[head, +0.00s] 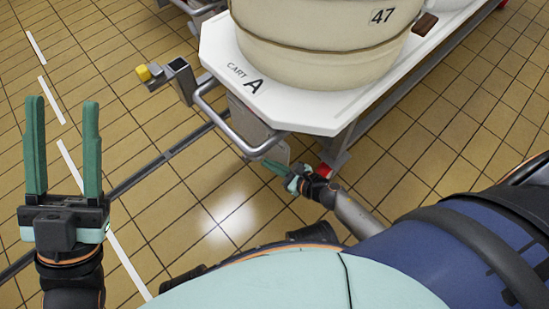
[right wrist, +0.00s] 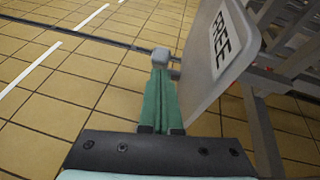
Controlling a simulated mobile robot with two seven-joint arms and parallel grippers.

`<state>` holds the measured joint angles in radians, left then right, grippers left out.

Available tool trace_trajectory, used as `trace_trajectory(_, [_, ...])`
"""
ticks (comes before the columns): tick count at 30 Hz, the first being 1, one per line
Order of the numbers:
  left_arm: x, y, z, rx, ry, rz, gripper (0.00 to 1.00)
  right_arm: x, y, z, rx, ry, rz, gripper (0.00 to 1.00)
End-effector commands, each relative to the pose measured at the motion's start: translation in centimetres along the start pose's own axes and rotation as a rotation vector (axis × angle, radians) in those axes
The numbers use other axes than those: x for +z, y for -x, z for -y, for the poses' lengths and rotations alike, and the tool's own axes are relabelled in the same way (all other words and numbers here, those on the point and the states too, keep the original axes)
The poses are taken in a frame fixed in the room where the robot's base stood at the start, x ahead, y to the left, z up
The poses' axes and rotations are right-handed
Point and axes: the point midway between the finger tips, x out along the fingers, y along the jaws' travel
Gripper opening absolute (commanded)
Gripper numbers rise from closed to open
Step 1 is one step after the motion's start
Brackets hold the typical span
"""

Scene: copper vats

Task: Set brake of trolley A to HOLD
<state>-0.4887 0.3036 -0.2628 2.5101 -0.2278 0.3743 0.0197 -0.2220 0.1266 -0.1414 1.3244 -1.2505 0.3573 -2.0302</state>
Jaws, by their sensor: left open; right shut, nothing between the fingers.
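Trolley A (head: 300,116) has a white top marked "CART A" and stands at the upper middle of the head view. A grey brake plate (right wrist: 208,62) in the right wrist view carries the word FREE. A small grey knob (right wrist: 160,54) shows left of the plate, just beyond my right fingertips. My right gripper (head: 268,164) is shut and empty, low by the trolley's near corner; it also shows in the right wrist view (right wrist: 159,75). I cannot tell whether its fingertips touch the knob. My left gripper (head: 62,104) is open and empty above the floor at the left.
A beige vat (head: 318,45) labelled 47 stands on the trolley. A bent grey handle rail (head: 232,134) and a bracket with a yellow knob (head: 143,72) stick out on its left. A red part (head: 325,171) sits under the near corner. Tiled floor at the left is clear.

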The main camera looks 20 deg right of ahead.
Motion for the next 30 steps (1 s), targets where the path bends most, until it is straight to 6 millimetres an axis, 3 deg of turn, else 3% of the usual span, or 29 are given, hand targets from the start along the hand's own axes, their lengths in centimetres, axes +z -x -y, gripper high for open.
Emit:
trace_trajectory(14, [-0.3,-0.2,0.2,-0.001,-0.005,-0.004,0.5,0.2,0.0,-0.2,0.0,-0.001,-0.002,0.0])
trace_trajectory(24, [-3.8,-3.1,2.1,-0.01,0.004,-0.027,0.5,2.1,-0.4,-0.1,0.019,-0.015,-0.088,0.0])
trace_trajectory(30, [-4.9,-4.0,2.8,-0.016,0.004,-0.037,0.5,2.2,-0.6,0.1,0.02,-0.018,-0.127,0.0])
